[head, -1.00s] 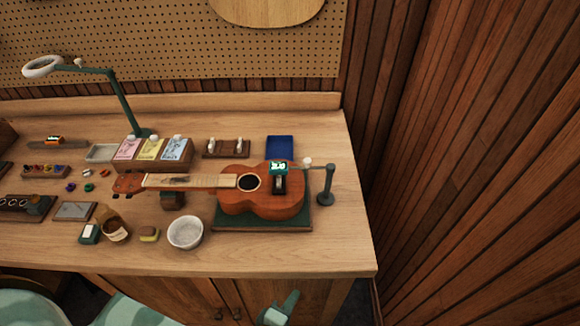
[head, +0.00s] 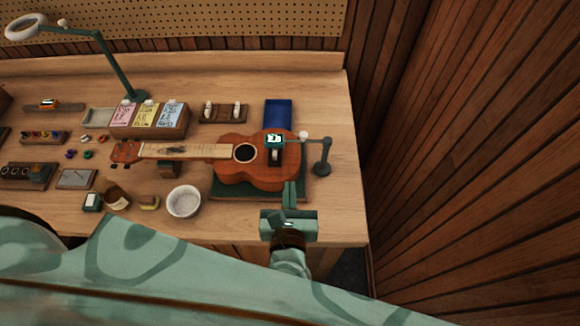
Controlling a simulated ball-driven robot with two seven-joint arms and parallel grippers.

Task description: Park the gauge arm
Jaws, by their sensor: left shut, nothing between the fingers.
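The gauge arm (head: 296,141) is a thin rod on a dark post (head: 322,158) to the right of the ukulele (head: 258,174). It reaches left over the ukulele's body, and a small white knob (head: 303,135) stands up from it. The gauge (head: 274,139) at its left end has a lit face and hangs over the ukulele's bridge area. My left gripper (head: 290,187) is shut and empty. In the picture its tips overlap the front edge of the ukulele's body, below the gauge arm and apart from it. My right gripper is not in view.
The ukulele lies on a green mat (head: 225,189), its neck on a small rest. A blue pad (head: 278,113) lies behind it. A white bowl (head: 184,201), jar (head: 117,197) and lamp (head: 114,65) are to the left. The bench right of the post is clear.

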